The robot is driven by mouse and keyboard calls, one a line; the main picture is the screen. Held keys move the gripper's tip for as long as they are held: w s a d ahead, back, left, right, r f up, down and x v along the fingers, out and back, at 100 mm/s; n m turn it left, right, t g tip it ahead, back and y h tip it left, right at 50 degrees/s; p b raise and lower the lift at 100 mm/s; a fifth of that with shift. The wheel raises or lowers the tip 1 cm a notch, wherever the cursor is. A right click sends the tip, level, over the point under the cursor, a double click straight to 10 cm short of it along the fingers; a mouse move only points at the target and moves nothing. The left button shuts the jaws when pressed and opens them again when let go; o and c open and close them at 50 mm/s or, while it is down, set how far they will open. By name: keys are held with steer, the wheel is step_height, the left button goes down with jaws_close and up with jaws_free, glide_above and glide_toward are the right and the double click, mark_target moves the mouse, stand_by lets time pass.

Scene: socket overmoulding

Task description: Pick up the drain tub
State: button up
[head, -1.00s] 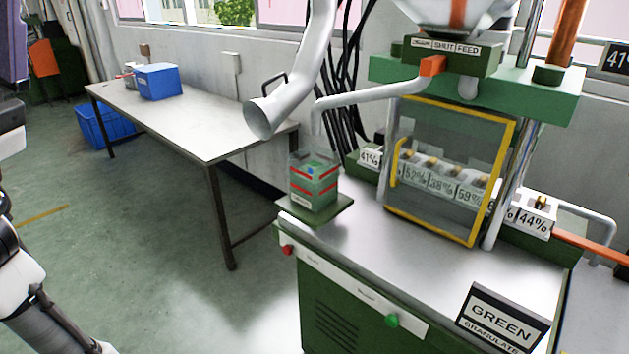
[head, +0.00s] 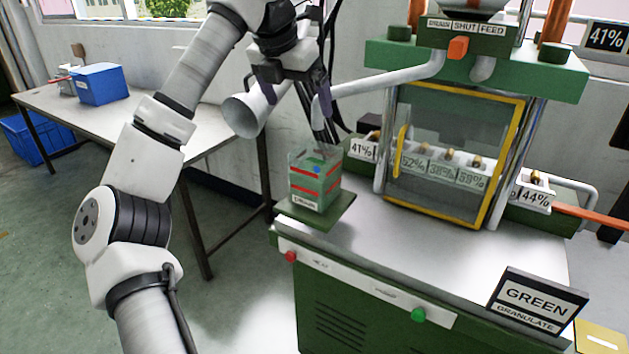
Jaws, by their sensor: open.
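The drain tub (head: 314,184) is a small clear box with green contents, red bands and a white label. It stands upright on a green plate (head: 335,208) at the left corner of the machine top. My gripper (head: 312,115) is above the tub, pointing down, with its dark fingers apart. The fingers look empty. I cannot tell exactly how far above the tub rim the fingertips are.
A grey extraction hose (head: 243,115) opens just left of my gripper. A bent pipe (head: 380,85) runs close on its right. The yellow-framed guard (head: 455,155) stands to the right. A table (head: 215,136) with a blue bin (head: 99,84) stands behind left.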

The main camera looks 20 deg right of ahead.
mark_target(312, 149)
steer(key=x, duration=0.4)
steer(key=p+x, duration=0.1)
steer(key=x, duration=0.4)
steer(key=p+x, duration=0.1)
steer(key=x, duration=0.3)
steer(key=shift+s+f, duration=0.25)
steer(key=shift+f, duration=0.2)
steer(key=c, duration=1.8)
steer(key=shift+r, duration=0.1)
steer(key=shift+r, duration=0.1)
